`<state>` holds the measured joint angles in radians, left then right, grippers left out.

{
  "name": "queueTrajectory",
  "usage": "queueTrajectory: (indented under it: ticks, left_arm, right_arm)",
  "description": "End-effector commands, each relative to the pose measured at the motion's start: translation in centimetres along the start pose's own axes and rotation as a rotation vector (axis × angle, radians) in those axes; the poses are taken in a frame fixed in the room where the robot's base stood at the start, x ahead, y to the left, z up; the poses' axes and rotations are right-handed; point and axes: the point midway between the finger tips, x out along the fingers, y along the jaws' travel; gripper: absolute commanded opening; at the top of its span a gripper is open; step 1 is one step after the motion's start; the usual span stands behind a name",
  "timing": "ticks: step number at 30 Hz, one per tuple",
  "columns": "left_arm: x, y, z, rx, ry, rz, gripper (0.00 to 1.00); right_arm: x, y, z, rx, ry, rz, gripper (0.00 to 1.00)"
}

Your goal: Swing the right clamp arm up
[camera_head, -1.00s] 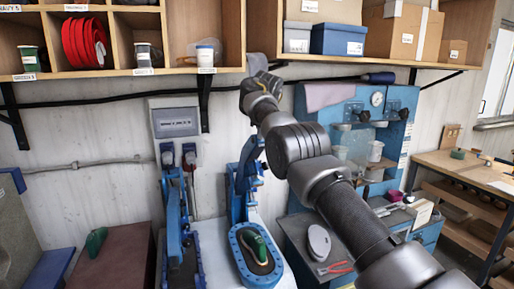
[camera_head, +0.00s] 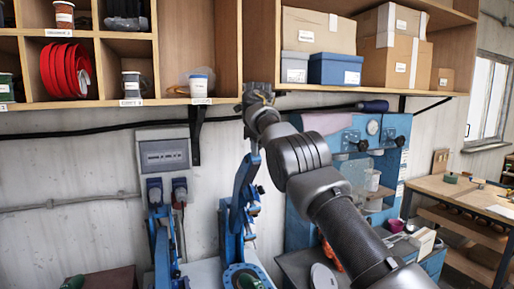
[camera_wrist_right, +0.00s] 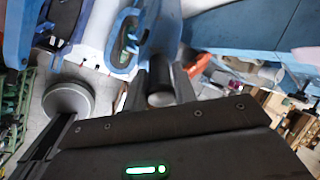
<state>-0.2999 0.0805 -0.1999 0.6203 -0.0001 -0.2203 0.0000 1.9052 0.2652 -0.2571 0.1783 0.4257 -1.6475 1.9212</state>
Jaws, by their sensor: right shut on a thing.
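The right clamp arm (camera_head: 243,180) is a blue lever standing steeply upright in the head view, above a blue oval base (camera_head: 236,270) with a dark green sandal on it, cut off at the lower edge. My right gripper (camera_head: 256,93) is at the upper end of this arm. In the right wrist view my right gripper (camera_wrist_right: 160,85) is shut on a dark rounded grip at the end of the blue clamp arm (camera_wrist_right: 163,30). My left gripper is not in view.
A second blue clamp (camera_head: 163,245) stands to the left, under a grey wall box (camera_head: 164,154). A wooden shelf (camera_head: 225,50) with cups and boxes hangs just above my right gripper. A blue machine (camera_head: 345,140) stands close to the right.

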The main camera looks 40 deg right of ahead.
Motion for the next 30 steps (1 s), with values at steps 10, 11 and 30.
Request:
queueTrajectory:
  ticks: [10, 11, 30]
  left_arm:
    - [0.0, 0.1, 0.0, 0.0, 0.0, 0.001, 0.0]
    - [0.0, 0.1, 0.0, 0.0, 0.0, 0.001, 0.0]
    - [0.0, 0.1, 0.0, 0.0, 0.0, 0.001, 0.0]
  right_arm:
    - [0.1, 0.1, 0.1, -0.002, 0.001, 0.003, 0.45]
    - [0.1, 0.1, 0.1, -0.002, 0.001, 0.002, 0.45]
    - [-6.2, -0.1, 0.2, -0.001, -0.004, -0.001, 0.45]
